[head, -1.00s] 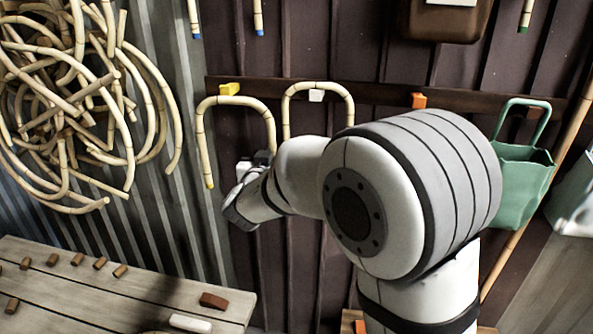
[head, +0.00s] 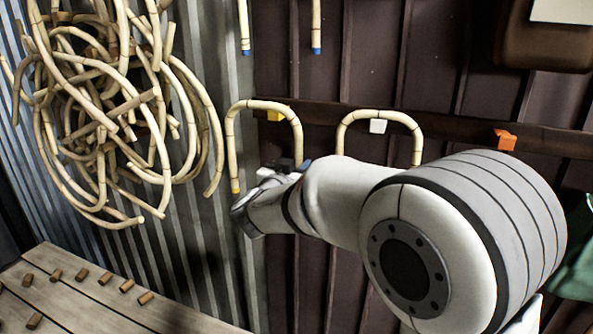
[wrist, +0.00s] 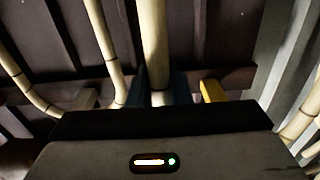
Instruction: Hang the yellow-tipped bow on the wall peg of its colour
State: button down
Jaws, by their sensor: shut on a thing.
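The yellow-tipped bow (head: 233,150) is an upside-down U of pale rattan with a yellow band at its left end, in the head view. My gripper (wrist: 160,98) is shut on its right leg, which stands between the dark blue fingers in the wrist view. In the head view the gripper is mostly hidden by my arm. The yellow peg (head: 278,116) shows just under the bow's arch, right of its middle; I cannot tell whether the bow touches it. The peg also shows in the wrist view (wrist: 212,91), right of the held leg and apart from it.
Another bow (head: 416,150) hangs over the white peg (head: 378,126), close on the right. An orange peg (head: 506,139) on the same rail is bare. A rattan tangle (head: 110,120) fills the left wall. A bench (head: 110,300) with several short pieces stands below.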

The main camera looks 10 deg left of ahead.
jog(key=f+x, duration=0.1)
jog(key=x, duration=0.7)
jog(key=shift+w+f+b, duration=0.2)
jog(key=shift+w+b, duration=0.1)
dwell(0.3)
jog(key=shift+d, duration=0.1)
dwell(0.4)
jog(key=c, duration=1.3)
grip_release()
jog(key=shift+o, duration=0.2)
jog(key=shift+f, duration=0.1)
jog(key=b+v, duration=0.1)
jog(key=v, duration=0.6)
jog(key=shift+s, duration=0.4)
